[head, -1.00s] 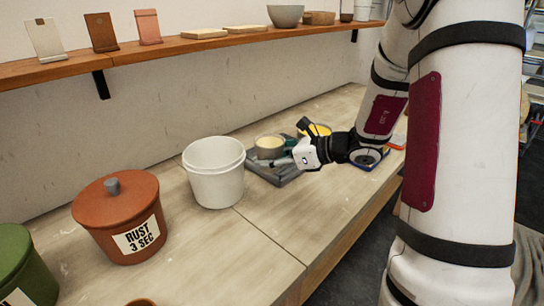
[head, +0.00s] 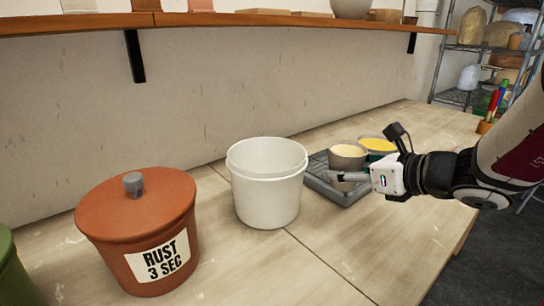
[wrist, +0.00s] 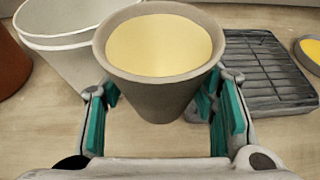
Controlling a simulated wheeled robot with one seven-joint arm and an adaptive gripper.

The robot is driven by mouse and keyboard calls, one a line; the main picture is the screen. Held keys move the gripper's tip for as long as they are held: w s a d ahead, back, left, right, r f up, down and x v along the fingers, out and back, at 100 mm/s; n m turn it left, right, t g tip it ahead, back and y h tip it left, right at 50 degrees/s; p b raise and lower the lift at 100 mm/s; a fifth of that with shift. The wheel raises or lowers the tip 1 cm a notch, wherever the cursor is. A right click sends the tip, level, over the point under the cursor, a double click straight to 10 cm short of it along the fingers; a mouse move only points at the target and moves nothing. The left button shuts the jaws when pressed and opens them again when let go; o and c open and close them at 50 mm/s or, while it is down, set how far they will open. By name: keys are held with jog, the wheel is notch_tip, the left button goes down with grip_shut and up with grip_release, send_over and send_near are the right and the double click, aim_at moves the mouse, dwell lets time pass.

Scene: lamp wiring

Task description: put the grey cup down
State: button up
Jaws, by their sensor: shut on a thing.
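The grey cup (head: 346,158) has a pale yellow inside and stands upright in my gripper (head: 350,177). In the wrist view the cup (wrist: 155,98) sits between the two teal-padded fingers (wrist: 160,105), which are shut on its sides.
A white bucket (head: 266,195) stands close to the left of the cup. The dark rack (head: 322,186) is at its right, with a yellow-filled container (head: 378,144) behind. A lidded rust pot (head: 135,230) stands farther left. The bench (head: 375,245) in front is clear.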

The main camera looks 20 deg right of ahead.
jog(key=shift+w+d+r+p, duration=0.15)
jog(key=shift+w+d+p, duration=0.35)
jog(key=shift+p, duration=0.6)
jog(key=w+d, duration=0.2)
jog(key=w, duration=0.1)
jog(key=w+d+f, duration=0.1)
jog(key=w+d, duration=0.2)
jog(key=w, duration=0.1)
jog(key=w+d, duration=0.3)
jog(key=w, duration=0.1)
jog(key=shift+d+f, duration=0.2)
jog(key=shift+f, duration=0.15)
jog(key=shift+f+b, duration=0.45)
jog(key=shift+f, duration=1.3)
jog(key=shift+d+f, duration=0.1)
jog(key=shift+f, duration=0.1)
jog(key=o, duration=1.5)
jog(key=shift+o, duration=0.2)
jog(key=shift+r, duration=0.1)
